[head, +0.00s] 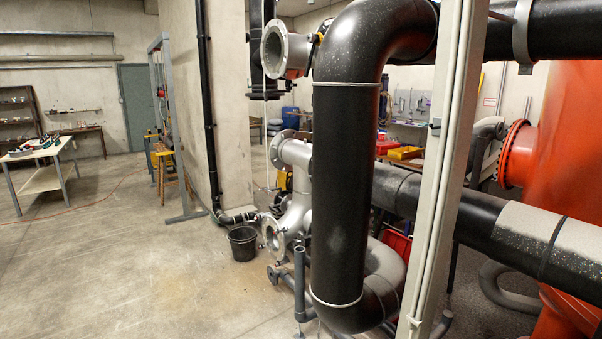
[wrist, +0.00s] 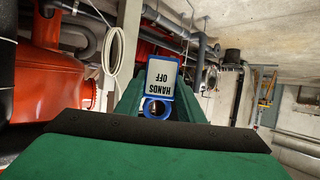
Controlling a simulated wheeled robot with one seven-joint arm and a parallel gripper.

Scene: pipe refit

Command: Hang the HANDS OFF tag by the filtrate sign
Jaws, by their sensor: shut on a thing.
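The HANDS OFF tag (wrist: 162,76) shows in the wrist view as a blue frame with a white label, its lettering upside down. A round blue ring with an opening is at its near end. My gripper (wrist: 157,106) has green fingers and is shut on the tag near this ring; the exact contact is partly hidden. The tag sticks out away from the gripper. The gripper and tag are not in the head view. I cannot make out a filtrate sign; a small sign (head: 489,102) on the back wall is too small to read.
A large black pipe (head: 342,170) and a pale post (head: 440,170) stand close in front in the head view. An orange vessel (head: 570,130) is at right. A black bucket (head: 243,243) stands on the floor; the left floor is open.

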